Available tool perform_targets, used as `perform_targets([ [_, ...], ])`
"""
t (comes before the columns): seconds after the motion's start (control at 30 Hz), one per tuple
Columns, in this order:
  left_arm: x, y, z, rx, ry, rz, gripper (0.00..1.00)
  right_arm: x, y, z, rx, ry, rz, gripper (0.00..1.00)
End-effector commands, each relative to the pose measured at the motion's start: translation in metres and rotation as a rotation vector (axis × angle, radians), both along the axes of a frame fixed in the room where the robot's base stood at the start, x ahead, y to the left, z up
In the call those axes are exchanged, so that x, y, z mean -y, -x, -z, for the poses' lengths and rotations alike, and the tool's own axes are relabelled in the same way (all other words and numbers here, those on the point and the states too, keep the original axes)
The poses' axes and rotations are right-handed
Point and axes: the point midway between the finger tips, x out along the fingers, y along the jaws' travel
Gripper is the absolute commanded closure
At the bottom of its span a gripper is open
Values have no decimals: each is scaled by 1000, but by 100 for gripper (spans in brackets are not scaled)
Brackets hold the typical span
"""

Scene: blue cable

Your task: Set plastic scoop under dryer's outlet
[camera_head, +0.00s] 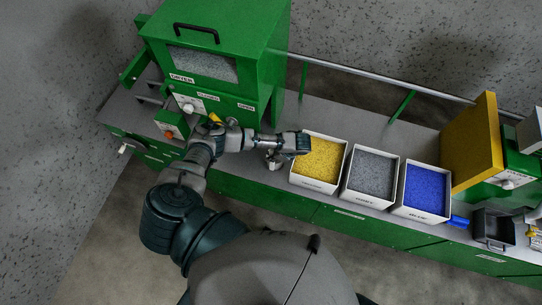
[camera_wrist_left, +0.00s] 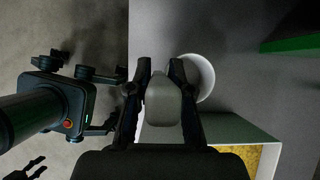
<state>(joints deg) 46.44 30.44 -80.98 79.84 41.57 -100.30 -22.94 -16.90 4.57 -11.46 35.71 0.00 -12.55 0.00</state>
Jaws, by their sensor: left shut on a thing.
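The green dryer (camera_head: 262,35) stands at the upper left of the head view with a window and CLOSED and OPEN labels. I cannot pick out its outlet; my arm covers part of the front. My left gripper (camera_head: 274,161) is over the bench, right of the dryer and beside the yellow-pellet bin. In the left wrist view its jaws (camera_wrist_left: 160,98) are shut on a pale grey rounded piece, seemingly the plastic scoop (camera_wrist_left: 163,108). A white round cup shape (camera_wrist_left: 205,78) shows behind the right finger; I cannot tell whether it joins that piece.
Bins of yellow (camera_head: 319,158), grey (camera_head: 371,174) and blue (camera_head: 425,188) pellets stand in a row on the bench. A dark empty box (camera_head: 493,229) and a yellow panel (camera_head: 472,142) are further right. A rail (camera_head: 370,80) runs behind.

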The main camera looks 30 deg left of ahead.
Motion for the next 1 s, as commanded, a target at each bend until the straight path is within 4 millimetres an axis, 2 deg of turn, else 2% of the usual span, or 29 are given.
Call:
perform_targets([
  [0.23,0,0,4,1,1,1,100,1,6,0,-9,1,0,60],
  [0.27,0,0,4,1,1,1,73,1,6,0,-9,1,0,60],
  [0.33,0,0,4,1,1,1,55,1,6,0,-9,1,0,60],
  [0.63,1,0,3,1,1,1,55,1,7,0,-10,1,0,60],
  [0.73,5,-2,-2,2,2,1,55,1,7,0,-11,1,0,60],
  [0.87,17,-5,-21,4,4,2,55,1,7,1,-11,1,0,60],
  [1.0,34,-8,-49,3,4,2,55,1,7,2,-11,1,0,60],
])
